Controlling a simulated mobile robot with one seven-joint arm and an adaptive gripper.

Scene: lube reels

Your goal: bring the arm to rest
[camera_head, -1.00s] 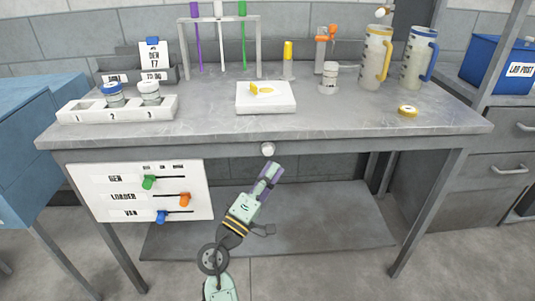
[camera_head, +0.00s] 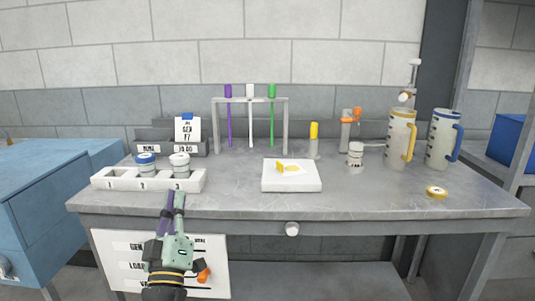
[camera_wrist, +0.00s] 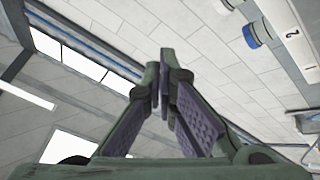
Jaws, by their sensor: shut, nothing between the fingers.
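My gripper (camera_head: 174,200) is at the front left of the bench in the head view, in front of the white numbered tray. Its two purple-padded fingers point up, are shut and hold nothing. In the wrist view the fingertips (camera_wrist: 165,60) meet, with wall and windows behind them. The gripper's body hides part of the white labelled panel (camera_head: 108,250) below the bench edge.
The numbered tray (camera_head: 110,182) holds a blue-lidded jar (camera_head: 145,165) and a white-lidded jar (camera_head: 180,166), close behind my fingers. The front middle is clear.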

